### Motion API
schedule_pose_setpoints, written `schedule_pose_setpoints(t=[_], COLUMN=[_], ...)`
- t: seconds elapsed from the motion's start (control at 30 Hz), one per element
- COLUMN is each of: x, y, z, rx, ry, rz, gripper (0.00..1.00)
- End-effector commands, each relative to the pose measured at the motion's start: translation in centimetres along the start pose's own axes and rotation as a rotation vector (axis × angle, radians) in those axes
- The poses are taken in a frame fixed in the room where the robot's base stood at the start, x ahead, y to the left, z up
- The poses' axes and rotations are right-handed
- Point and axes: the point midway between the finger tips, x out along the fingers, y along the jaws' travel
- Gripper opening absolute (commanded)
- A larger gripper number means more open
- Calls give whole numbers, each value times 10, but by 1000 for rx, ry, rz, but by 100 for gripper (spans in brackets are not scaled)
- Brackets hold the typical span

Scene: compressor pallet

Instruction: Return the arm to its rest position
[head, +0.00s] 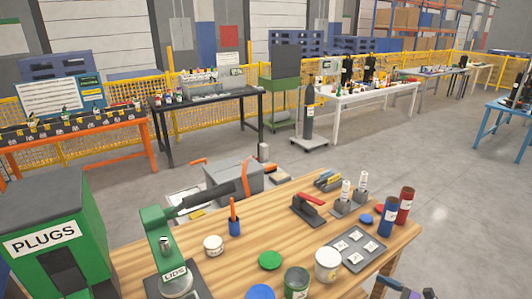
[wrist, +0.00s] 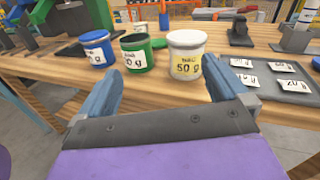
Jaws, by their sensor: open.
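My gripper (wrist: 170,92) shows in the wrist view with its two blue-grey fingers spread wide and nothing between them. It is at the near edge of the wooden bench (head: 215,265), facing several jars. In the head view only a small part of my gripper (head: 402,288) shows at the bottom right, just off the bench's near corner. A white jar (wrist: 186,55), a green jar (wrist: 137,53) and a blue-banded jar (wrist: 97,48) stand upright beyond the fingers, apart from them.
The bench also holds a grey tray with labelled pads (head: 353,248), a green lids machine (head: 160,240), a red-handled tool (head: 309,208) and red and blue tubes (head: 405,205). A green PLUGS box (head: 45,235) stands at left. Grey floor at right (head: 465,215) is clear.

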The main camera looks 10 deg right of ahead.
Motion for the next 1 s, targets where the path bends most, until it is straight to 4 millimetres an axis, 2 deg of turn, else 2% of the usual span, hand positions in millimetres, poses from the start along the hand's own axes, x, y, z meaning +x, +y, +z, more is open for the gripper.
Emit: schedule_pose_setpoints(t=[0.27, 0.4, 0.6, 0.8, 1.0], x=[73, 113, 151, 166, 161], y=[35, 72, 136, 206, 269], z=[66, 107, 156, 192, 216], rx=[-129, -226, -381, -546, -724], ry=[5, 19, 51, 94, 150], rz=[243, 423, 674, 918, 1146], gripper=[100, 100, 100, 100, 100])
